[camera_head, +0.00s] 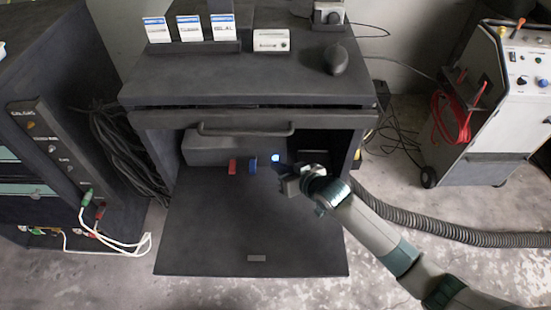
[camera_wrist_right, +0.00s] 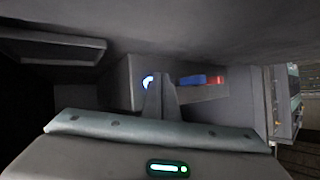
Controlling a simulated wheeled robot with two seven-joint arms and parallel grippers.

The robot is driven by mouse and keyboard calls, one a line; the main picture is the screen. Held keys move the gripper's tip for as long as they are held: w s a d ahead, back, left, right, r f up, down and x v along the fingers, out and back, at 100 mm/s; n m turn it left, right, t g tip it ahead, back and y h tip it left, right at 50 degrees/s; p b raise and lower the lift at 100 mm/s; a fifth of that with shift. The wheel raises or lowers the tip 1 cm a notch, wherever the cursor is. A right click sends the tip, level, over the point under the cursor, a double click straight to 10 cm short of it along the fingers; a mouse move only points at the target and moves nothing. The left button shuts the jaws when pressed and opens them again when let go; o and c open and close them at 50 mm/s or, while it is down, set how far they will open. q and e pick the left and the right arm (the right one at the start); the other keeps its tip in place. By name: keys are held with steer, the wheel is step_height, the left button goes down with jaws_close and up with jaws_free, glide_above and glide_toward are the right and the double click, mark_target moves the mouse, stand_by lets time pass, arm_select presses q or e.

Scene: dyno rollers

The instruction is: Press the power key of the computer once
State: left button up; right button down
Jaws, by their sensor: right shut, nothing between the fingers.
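The computer (camera_head: 217,147) is a dark grey box inside the open cabinet compartment. Its power key (camera_head: 275,158) glows blue-white at the right of its front. It also shows in the right wrist view (camera_wrist_right: 148,82), partly covered by my fingers. My right gripper (camera_head: 281,171) is shut and empty, with its fingertips just in front of and beside the key. I cannot tell whether they touch it. In the wrist view the shut fingers (camera_wrist_right: 159,80) stand close to the key. My left gripper is not in view.
A red stick (camera_head: 232,166) and a blue stick (camera_head: 252,166) jut from the computer's front. The lowered cabinet door (camera_head: 250,230) lies below my right arm. A drawer with a handle (camera_head: 246,130) hangs above the opening. A grey hose (camera_head: 440,228) runs at the right.

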steer(key=shift+w, duration=0.4)
stand_by(0.8)
steer(key=shift+s+r+p, duration=0.1)
steer(key=shift+s+p, duration=0.25)
steer(key=shift+p, duration=0.05)
steer(key=shift+s, duration=0.45)
steer(key=shift+s+p, duration=0.1)
steer(key=shift+p, duration=0.25)
steer(key=shift+s+p, duration=1.5)
steer(key=shift+s, duration=0.95)
